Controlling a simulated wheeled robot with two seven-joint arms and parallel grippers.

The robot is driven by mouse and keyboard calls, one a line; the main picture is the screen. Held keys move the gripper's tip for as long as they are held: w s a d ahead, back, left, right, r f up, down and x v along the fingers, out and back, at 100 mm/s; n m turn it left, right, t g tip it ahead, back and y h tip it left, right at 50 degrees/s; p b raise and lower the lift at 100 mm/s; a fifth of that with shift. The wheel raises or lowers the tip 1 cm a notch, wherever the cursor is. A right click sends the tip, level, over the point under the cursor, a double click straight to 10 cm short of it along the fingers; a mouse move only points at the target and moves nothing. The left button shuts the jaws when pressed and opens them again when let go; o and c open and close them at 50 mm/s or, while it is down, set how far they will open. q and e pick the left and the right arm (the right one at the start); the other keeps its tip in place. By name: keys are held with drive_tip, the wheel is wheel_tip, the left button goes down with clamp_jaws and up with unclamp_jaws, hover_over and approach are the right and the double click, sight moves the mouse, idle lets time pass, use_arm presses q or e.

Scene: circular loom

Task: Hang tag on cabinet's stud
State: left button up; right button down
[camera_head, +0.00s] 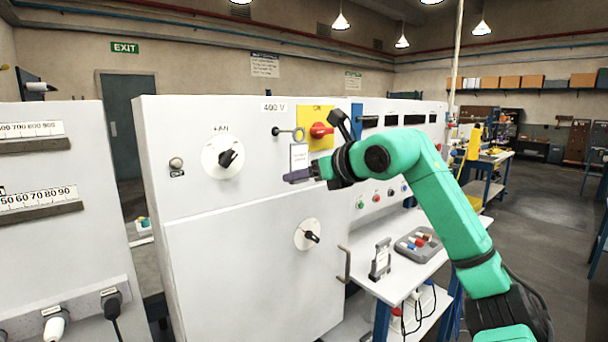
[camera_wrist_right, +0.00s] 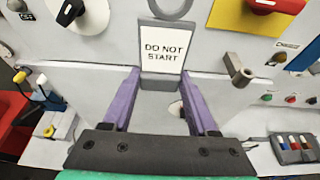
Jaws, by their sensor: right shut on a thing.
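The white tag (camera_head: 299,157) reads DO NOT START in the right wrist view (camera_wrist_right: 163,50). It has a grey frame and a grey ring at its top. My right gripper (camera_head: 303,174) is shut on the tag's lower end, its purple fingers (camera_wrist_right: 160,84) at either side. The tag is upright in front of the cabinet (camera_head: 255,230). A dark stud (camera_head: 277,131) is on the cabinet's upper front. My left gripper is not in view.
A yellow plate with a red rotary switch (camera_head: 320,130) is just right of the tag. The FAN knob (camera_head: 226,157) is to the left.

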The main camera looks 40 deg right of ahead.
drive_tip(key=shift+d, duration=0.15)
drive_tip(key=shift+w, duration=0.1)
idle(0.3)
drive_tip(key=shift+w+r+p, duration=0.1)
drive_tip(key=shift+w+p, duration=0.3)
drive_tip(key=shift+p, duration=0.15)
drive_tip(key=shift+w+p, duration=0.45)
drive_tip(key=shift+w, duration=0.05)
drive_tip(key=shift+w, duration=0.1)
drive_tip(key=shift+w+f, duration=0.25)
drive_tip(key=shift+f, duration=0.05)
